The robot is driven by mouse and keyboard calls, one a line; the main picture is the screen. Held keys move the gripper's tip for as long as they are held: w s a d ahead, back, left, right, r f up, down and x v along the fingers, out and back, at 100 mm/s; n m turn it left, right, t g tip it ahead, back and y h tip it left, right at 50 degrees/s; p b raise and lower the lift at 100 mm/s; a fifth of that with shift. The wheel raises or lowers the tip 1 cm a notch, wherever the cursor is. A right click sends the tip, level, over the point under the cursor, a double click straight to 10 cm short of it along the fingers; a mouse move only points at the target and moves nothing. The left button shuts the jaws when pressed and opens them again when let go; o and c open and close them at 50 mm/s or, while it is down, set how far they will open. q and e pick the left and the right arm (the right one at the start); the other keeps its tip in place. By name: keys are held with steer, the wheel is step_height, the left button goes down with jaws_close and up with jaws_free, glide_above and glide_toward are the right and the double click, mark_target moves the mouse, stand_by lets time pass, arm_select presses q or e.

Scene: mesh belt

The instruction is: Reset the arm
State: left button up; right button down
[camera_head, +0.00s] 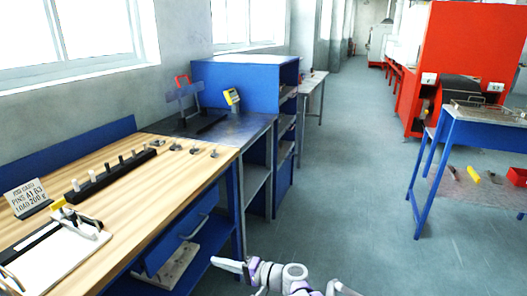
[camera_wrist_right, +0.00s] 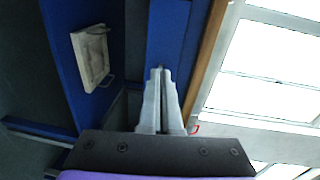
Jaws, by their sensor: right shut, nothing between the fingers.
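My right gripper (camera_head: 216,262) is at the bottom of the head view, beside the front of the wooden workbench and below its top. Its pale fingers point left. In the right wrist view its two fingers (camera_wrist_right: 159,72) are together and hold nothing. Part of my white and purple right arm (camera_head: 290,277) shows behind it. My left gripper is not in view.
The workbench (camera_head: 150,196) carries a sign (camera_head: 27,195), a black pin rack (camera_head: 112,177) and a white board. Its blue drawer (camera_head: 178,247) is close to my gripper. A blue-legged table (camera_head: 422,190) stands at right. The aisle floor (camera_head: 345,180) between is clear.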

steer(key=s+d+f+n+h, duration=0.3)
steer(key=s+d+h, duration=0.5)
steer(key=s+d, duration=0.9)
steer(key=s+d+f+h, duration=0.4)
steer(key=s+d+h, duration=0.4)
steer(key=s+d, duration=0.9)
arm_select(q)
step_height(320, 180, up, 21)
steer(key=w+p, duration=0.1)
steer(key=p, duration=1.7)
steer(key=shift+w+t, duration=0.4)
arm_select(e)
step_height(320, 180, up, 21)
steer(key=w+a, duration=0.1)
steer(key=shift+w+f, duration=0.15)
steer(key=shift+w, duration=0.1)
